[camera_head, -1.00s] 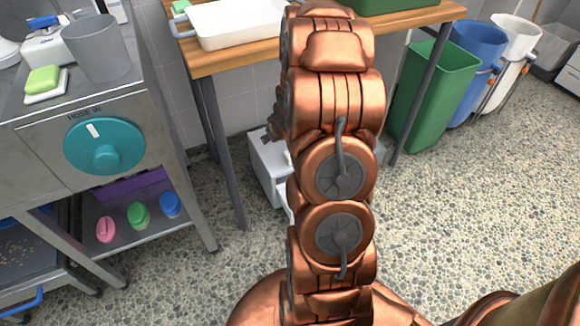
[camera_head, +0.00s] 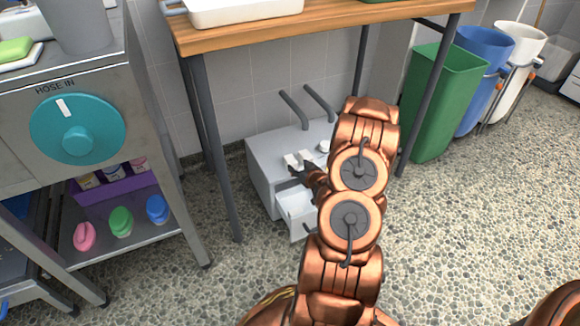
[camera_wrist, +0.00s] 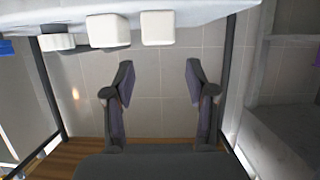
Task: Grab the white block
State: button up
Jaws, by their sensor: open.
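Small white blocks (camera_head: 298,160) sit on top of the low grey-white cabinet (camera_head: 268,160) under the wooden table. Another small pale piece (camera_head: 325,147) lies to their right, partly behind my arm. In the wrist view, three white blocky pieces line up along the cabinet's edge: a left one (camera_wrist: 57,42), a middle one (camera_wrist: 108,30) and a right one (camera_wrist: 158,28). I cannot tell which is the task's block. My gripper (camera_wrist: 160,82) is open, with nothing between its fingers. In the head view it is dark, close to the blocks and partly hidden by my arm.
The cabinet's drawer (camera_head: 293,205) is open at the front. The wooden table (camera_head: 240,38) stands above, with grey legs. A steel unit with a teal dial (camera_head: 77,128) is at left, and a green bin (camera_head: 440,105) at right. The front floor is clear.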

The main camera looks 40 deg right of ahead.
aim_at(290, 158)
jog(key=shift+b+x, duration=1.4)
jog(key=shift+x, duration=2.15)
jog(key=shift+d+r, duration=0.1)
grip_shut()
jog(key=shift+r, duration=0.1)
